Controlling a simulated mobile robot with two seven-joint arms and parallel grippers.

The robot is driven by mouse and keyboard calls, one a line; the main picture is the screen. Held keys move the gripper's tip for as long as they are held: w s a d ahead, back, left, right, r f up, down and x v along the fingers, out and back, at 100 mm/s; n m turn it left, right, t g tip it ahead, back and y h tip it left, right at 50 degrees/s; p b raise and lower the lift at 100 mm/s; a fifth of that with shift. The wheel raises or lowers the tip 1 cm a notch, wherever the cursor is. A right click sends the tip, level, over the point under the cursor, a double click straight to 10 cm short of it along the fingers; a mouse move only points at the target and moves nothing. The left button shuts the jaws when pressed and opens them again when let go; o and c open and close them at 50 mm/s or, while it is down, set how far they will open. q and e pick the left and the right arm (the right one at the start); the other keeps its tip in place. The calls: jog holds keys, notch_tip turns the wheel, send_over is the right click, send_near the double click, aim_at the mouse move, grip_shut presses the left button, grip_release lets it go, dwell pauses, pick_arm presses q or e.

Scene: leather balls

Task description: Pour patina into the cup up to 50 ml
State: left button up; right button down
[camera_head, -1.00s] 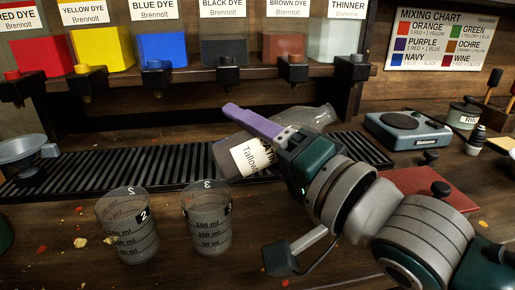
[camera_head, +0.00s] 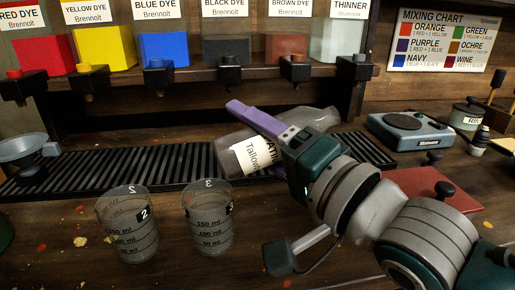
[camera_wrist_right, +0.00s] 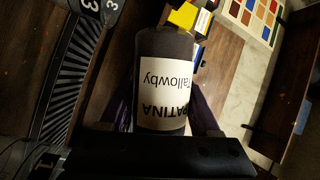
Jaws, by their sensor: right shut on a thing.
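The patina bottle (camera_head: 229,152) is dark clear glass with a white label, and it also shows in the right wrist view (camera_wrist_right: 165,45). My right gripper (camera_head: 258,128), with purple fingers, is shut around it. In the head view the bottle is tilted close to lying flat above the slatted rack, its base to the left and its neck to the right. Two clear graduated cups, cup 2 (camera_head: 128,232) and cup 3 (camera_head: 208,226), stand upright on the table, front left of the bottle. I see no clear liquid level in either. My left gripper is not in view.
The black slatted rack (camera_head: 110,165) runs across the table. Dye tanks with taps (camera_head: 107,50) stand on a shelf behind. A scale (camera_head: 408,130) and a red board (camera_head: 425,185) are at right. A grey funnel (camera_head: 22,150) is at far left.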

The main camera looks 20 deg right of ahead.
jog(key=shift+d+m, duration=0.2)
jog(key=shift+m, duration=0.3)
dwell(0.8)
jog(key=shift+d+m+t+b, duration=0.1)
jog(key=shift+m+t+b, duration=0.2)
dwell(0.4)
jog(key=shift+f+m+b, duration=0.35)
jog(key=shift+m+b, duration=0.15)
jog(key=shift+b, duration=0.15)
jog(key=shift+d+f+m+t+b, duration=0.1)
jog(key=shift+f+m+t+b, duration=0.3)
jog(key=shift+t+b, duration=0.1)
dwell(0.8)
jog(key=shift+r, duration=0.1)
dwell(0.6)
